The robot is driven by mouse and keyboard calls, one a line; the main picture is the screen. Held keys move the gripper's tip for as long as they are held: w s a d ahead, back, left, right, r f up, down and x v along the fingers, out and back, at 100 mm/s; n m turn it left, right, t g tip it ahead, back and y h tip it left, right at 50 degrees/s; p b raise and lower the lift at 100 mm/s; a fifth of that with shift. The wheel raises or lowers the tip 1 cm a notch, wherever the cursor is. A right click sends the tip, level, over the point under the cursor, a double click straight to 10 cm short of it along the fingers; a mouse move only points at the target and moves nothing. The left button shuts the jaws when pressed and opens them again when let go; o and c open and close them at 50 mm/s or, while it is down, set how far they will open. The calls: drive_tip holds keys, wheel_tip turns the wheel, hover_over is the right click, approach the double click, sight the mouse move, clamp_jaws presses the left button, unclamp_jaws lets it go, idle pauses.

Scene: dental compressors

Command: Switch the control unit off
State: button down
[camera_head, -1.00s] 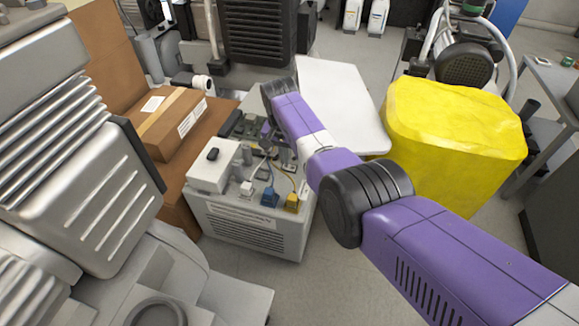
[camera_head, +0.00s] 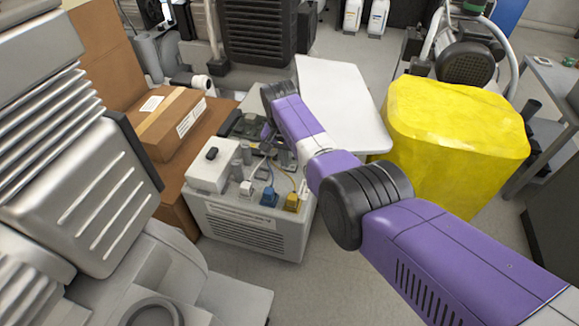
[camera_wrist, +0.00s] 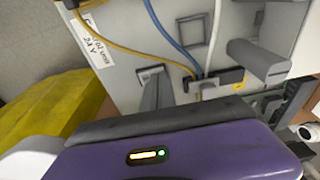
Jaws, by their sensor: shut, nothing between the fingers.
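The control unit (camera_head: 255,232) is a pale grey box on the floor, left of my arm in the head view. Its top carries a white block, short grey posts and blue, yellow and white plugs with cables. The wrist view shows its pale panel (camera_wrist: 120,62) close up, with a 24 V label (camera_wrist: 97,38) and yellow, blue and white cables. My gripper (camera_head: 268,149) is shut and empty, low over the unit's top. In the wrist view grey finger parts (camera_wrist: 153,90) stand near the panel. Whether they touch it, and the switch's position, I cannot tell.
A cardboard box (camera_head: 170,122) is left of the unit, and a large grey machine (camera_head: 90,160) fills the left. Bare floor shows in front of the unit.

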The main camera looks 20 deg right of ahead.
wheel_tip(320, 180, up, 7)
drive_tip(key=p, duration=0.6)
drive_tip(key=shift+p, duration=0.3)
idle(0.4)
